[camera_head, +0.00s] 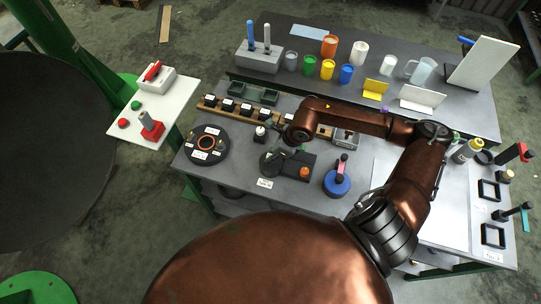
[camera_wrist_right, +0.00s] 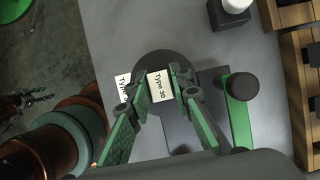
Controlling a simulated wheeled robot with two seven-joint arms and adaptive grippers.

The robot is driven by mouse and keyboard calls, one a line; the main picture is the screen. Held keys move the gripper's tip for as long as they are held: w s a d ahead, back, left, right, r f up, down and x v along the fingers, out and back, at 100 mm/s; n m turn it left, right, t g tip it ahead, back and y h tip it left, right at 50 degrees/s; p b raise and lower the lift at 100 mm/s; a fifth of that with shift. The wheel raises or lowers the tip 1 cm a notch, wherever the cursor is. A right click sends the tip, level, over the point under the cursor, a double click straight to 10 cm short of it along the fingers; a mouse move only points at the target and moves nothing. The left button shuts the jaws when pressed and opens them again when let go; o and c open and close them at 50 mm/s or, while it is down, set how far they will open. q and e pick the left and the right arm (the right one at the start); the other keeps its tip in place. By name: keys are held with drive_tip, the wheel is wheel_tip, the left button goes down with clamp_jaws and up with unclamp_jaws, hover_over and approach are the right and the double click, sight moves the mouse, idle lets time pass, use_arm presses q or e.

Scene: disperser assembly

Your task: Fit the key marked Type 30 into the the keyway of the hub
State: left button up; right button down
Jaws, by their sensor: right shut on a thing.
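My right gripper (camera_head: 283,152) is low over the bench in the head view. In the right wrist view, its green fingers (camera_wrist_right: 163,86) are shut on the key, whose white label (camera_wrist_right: 159,87) reads Type 30. The key's body is mostly hidden by the label and fingers. A dark round part, which looks like the hub (camera_wrist_right: 158,58), lies directly below; it also shows beside the gripper in the head view (camera_head: 267,165). The keyway is hidden, and I cannot tell whether the key touches the hub.
A dark round tray (camera_head: 222,151) with an orange ring stands left of the hub. A dark block (camera_head: 293,160) and a blue round part (camera_head: 337,186) are to the right. A white-topped piece (camera_head: 260,131) and wooden rack (camera_head: 237,117) are behind. A label card (camera_head: 265,183) lies in front.

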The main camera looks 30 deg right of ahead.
drive_tip(key=shift+f, duration=0.35)
drive_tip(key=c, duration=1.7)
unclamp_jaws()
drive_tip(key=shift+o, duration=0.2)
drive_tip(key=shift+r, duration=0.1)
drive_tip(key=v, duration=1.1)
drive_tip(key=shift+s+r, duration=0.15)
drive_tip(key=shift+r, duration=0.2)
drive_tip(key=shift+d, duration=0.1)
